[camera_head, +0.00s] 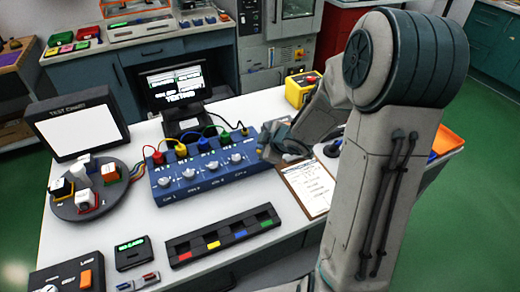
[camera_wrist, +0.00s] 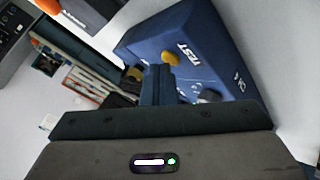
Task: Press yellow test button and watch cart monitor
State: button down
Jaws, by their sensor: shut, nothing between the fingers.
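The blue test box (camera_head: 205,172) stands on the white table with several knobs and coloured plugs along its top. In the wrist view its face (camera_wrist: 205,40) carries the word TEST beside the round yellow button (camera_wrist: 170,57). My gripper (camera_head: 268,141) is at the box's right end, shut and empty. In the wrist view its fingertips (camera_wrist: 158,72) are together right at the button's lower edge; I cannot tell whether they touch it. A dark monitor (camera_head: 175,86) with lines of white text stands behind the box. Its text is too small to read.
A blank white screen (camera_head: 77,130) and a round dark tray (camera_head: 95,200) stand at the left. A black strip with coloured blocks (camera_head: 222,236) lies in front. A clipboard (camera_head: 308,184) lies right of the box, and a yellow case (camera_head: 300,90) stands behind my arm.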

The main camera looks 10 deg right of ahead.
jog(key=shift+r, duration=0.1)
jog(key=shift+r+p, duration=0.8)
jog(key=shift+p, duration=0.15)
notch_tip(320, 180, up, 5)
jog(key=p, duration=0.5)
dwell(0.6)
